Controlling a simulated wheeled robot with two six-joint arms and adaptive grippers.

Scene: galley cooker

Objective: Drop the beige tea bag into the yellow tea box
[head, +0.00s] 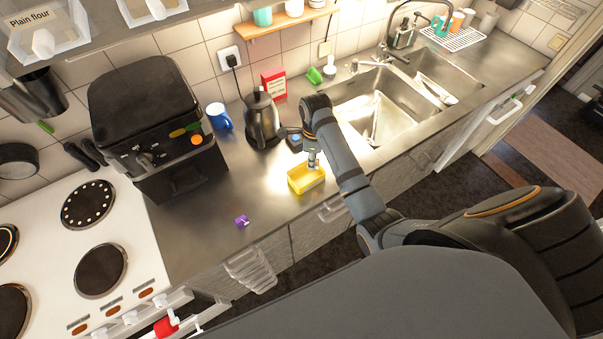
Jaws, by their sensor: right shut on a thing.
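The yellow tea box (300,185) sits on the steel counter near its front edge, with its open top facing up. My right gripper (313,166) points down over the back right part of the box. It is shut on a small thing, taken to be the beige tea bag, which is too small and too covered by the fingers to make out. Whether the fingertips are above or just inside the box rim I cannot tell. My left gripper is not in view.
A small purple packet (242,221) lies on the counter left of the box. A kettle (262,122), a blue mug (218,117) and a black appliance (150,115) stand behind. The sink (372,118) is to the right, the white cooker (120,225) to the left.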

